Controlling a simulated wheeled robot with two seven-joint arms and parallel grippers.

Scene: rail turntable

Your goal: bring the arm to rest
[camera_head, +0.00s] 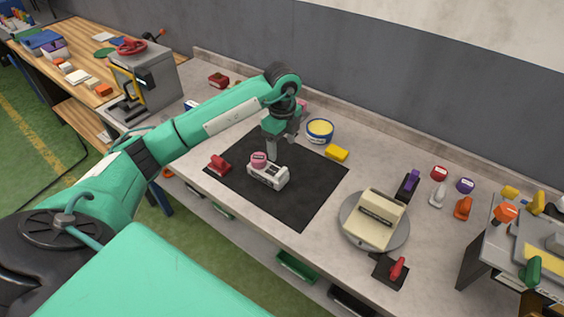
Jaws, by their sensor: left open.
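My left arm (205,118) reaches in from the left over the workbench. My left gripper (274,150) is open and points down above the black mat (310,195). Its fingertips are close to a small white device (269,178) and a pink round piece (259,159). I cannot tell whether the fingers touch either of them. My right gripper is not in view.
A grey turntable (398,238) bears a beige box (374,219). A red lever (397,268) stands in front of it. A blue-rimmed yellow tub (319,131) and a yellow block (337,153) lie behind the mat. A grey machine (150,78) stands at the left.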

